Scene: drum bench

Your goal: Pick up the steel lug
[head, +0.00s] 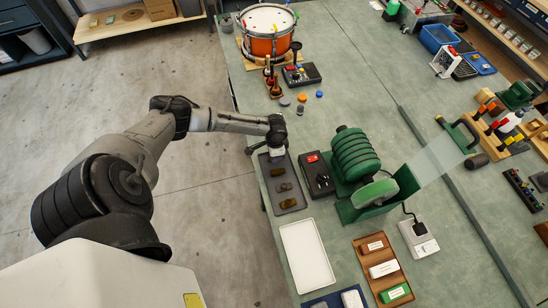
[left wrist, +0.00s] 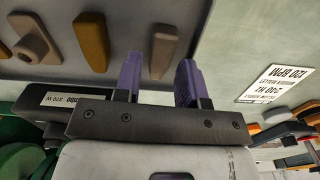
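A dark tray (head: 296,207) on the bench holds several small lugs in grey-brown and brassy tones. My left gripper (head: 277,158) is over the tray's far end, pointing down. In the left wrist view its two purple fingers (left wrist: 158,82) are apart. A grey-brown lug (left wrist: 164,45) shows between and beyond them, with no finger visibly touching it. A brassy brown lug (left wrist: 92,42) and a wider greyish lug (left wrist: 36,42) lie to its left. I cannot tell for certain which lug is steel. My right gripper is not in view.
A white tray (head: 307,256) lies nearer. A drum (head: 267,45) and small knobs are farther back. The floor left of the bench is clear.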

